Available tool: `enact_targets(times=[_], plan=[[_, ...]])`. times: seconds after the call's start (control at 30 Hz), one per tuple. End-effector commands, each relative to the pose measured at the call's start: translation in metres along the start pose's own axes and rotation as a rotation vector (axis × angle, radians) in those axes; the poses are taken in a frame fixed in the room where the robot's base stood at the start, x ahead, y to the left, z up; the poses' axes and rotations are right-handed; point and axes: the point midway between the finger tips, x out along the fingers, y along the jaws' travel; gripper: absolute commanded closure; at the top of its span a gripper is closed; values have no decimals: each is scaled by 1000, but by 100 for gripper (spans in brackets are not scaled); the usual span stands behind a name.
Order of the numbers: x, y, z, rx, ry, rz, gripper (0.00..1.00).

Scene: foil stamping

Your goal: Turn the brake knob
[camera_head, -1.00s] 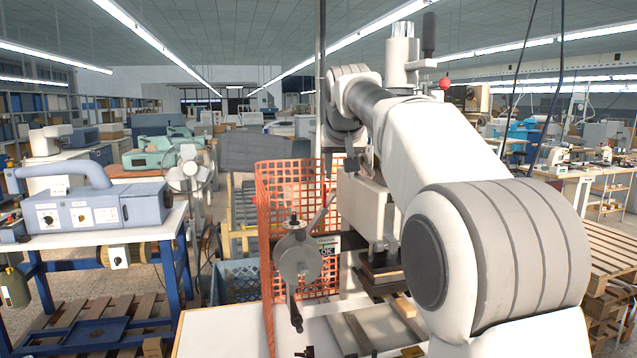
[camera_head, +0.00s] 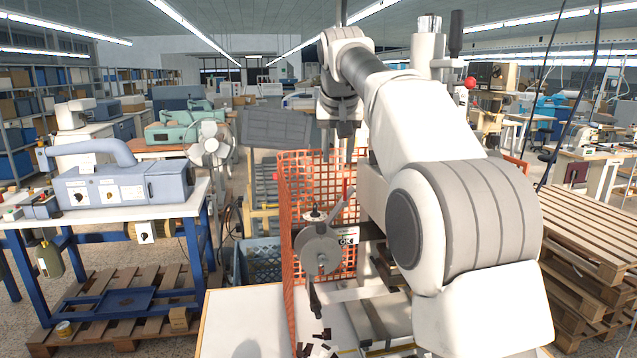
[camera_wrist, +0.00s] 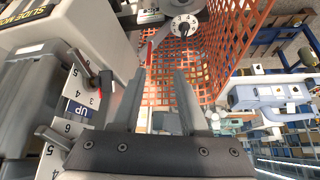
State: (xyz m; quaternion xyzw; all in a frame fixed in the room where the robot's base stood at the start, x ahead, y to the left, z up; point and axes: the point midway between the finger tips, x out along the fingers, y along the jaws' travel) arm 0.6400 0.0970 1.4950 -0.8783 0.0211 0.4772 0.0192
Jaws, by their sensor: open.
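In the wrist view, a white dial with a black knob (camera_wrist: 183,26) sits at the top, beside the orange mesh; it looks like the brake knob, but I cannot read its label. A small dark knob (camera_head: 315,215) tops the grey disc (camera_head: 319,251) in the head view and may be the same one. My gripper (camera_wrist: 159,76) is open and empty, its two fingers apart. It points toward the mesh with the dial beyond its fingertips, not touching it. In the head view the end of my arm hangs above the mesh; the fingertips are hard to make out there.
Orange mesh guard (camera_head: 291,185) stands beside the machine. A red-tipped lever (camera_wrist: 149,53) rises near the dial. A numbered scale marked UP (camera_wrist: 77,108) is close left of my gripper. A white table (camera_head: 235,320) lies in front; pallets (camera_head: 590,240) are stacked at right.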

Motion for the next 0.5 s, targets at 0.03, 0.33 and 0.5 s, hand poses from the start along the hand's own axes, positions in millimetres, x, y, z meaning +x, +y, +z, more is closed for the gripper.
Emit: enact_targets(times=[0.03, 0.33, 0.5], plan=[[-15, -12, -7, -3, -33, -1, 56], [-35, -48, 2, -1, -168, 13, 56], [-30, -52, 7, 0, -186, 16, 56]])
